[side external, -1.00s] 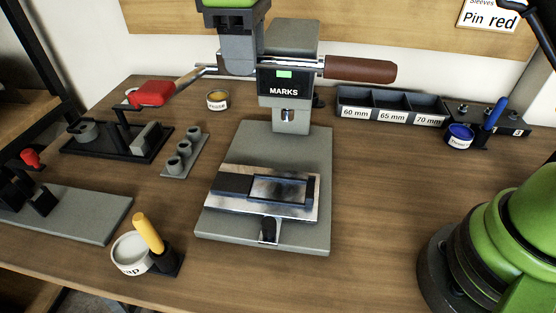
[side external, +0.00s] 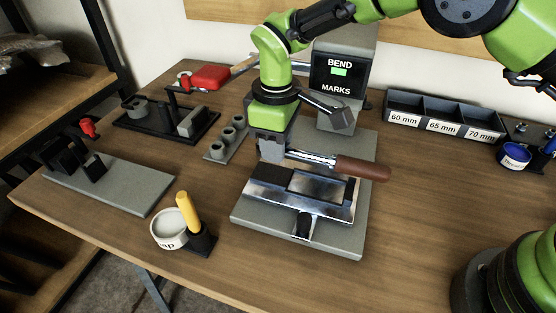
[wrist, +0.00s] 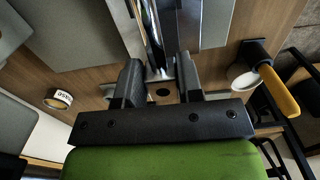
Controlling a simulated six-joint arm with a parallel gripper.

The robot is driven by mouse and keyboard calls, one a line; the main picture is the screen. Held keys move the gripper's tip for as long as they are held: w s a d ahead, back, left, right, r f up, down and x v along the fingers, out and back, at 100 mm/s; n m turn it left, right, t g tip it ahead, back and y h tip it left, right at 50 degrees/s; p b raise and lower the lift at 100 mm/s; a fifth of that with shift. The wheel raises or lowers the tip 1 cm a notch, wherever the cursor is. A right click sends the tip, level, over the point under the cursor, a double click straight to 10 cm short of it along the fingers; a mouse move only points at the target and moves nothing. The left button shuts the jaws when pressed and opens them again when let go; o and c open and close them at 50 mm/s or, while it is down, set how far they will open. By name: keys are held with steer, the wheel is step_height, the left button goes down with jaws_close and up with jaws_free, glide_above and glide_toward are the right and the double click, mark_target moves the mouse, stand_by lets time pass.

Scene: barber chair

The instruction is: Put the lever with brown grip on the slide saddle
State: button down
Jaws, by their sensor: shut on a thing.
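The lever has a bright steel shaft and a brown grip (side external: 362,168). My gripper (side external: 272,153) is shut on the shaft's left end, and the grip points right. The slide saddle (side external: 345,214), a steel block with a dark top and a rectangular recess, sits on a grey base plate (side external: 255,219). The lever is over the saddle's back part; I cannot tell whether they touch. In the wrist view, my two dark jaws (wrist: 160,84) are on either side of the lever's end, with the bright shaft (wrist: 153,32) running up the picture. The brown grip is not clear there.
A white cup (side external: 168,230) and yellow-handled tool (side external: 187,210) are at front left. A red-handled fixture (side external: 210,77) is at back left. Bins (side external: 445,110) are at back right.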

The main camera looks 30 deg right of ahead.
mark_target(277, 175)
steer(key=shift+f, duration=2.35)
steer(key=shift+f, duration=0.1)
steer(key=c, duration=0.8)
jaws_free()
step_height(277, 175, up, 12)
steer(key=shift+r, duration=0.1)
